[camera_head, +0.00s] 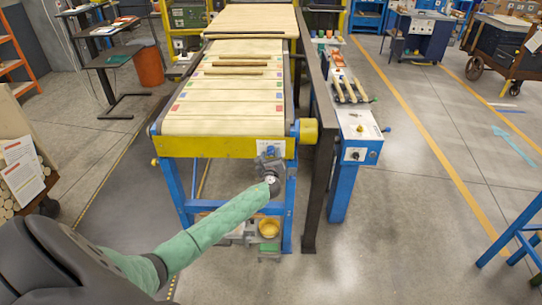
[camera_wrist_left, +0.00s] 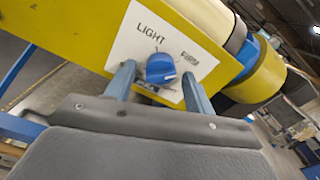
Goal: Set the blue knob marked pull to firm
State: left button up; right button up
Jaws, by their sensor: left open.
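The blue knob (camera_wrist_left: 160,68) sits on a white plate (camera_wrist_left: 135,35) on the yellow end beam of the conveyor table. The plate reads LIGHT on the left and FIRM on the right, tilted in the left wrist view. A small pale mark shows on the knob's lower right; I cannot tell its setting surely. The word pull is not readable. My left gripper (camera_wrist_left: 159,76) is open, with one finger on each side of the knob; contact is not clear. It also shows in the head view (camera_head: 270,160) at the plate (camera_head: 271,146). My right gripper is not in view.
The yellow beam (camera_head: 215,146) ends at a yellow roller cap (camera_head: 308,131). A dark post (camera_head: 314,180) stands just right of it. A blue stand with another control box (camera_head: 357,154) is further right.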

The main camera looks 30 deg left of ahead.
pick_arm(q)
jog(key=b+v, duration=0.2)
jog(key=v, duration=0.5)
jog(key=shift+s+b, duration=0.35)
jog(key=shift+s, duration=0.05)
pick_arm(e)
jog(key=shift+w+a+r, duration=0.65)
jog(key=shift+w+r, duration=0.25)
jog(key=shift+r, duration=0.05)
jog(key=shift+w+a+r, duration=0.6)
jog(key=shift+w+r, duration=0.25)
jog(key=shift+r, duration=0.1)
pick_arm(q)
jog(key=shift+d, duration=0.15)
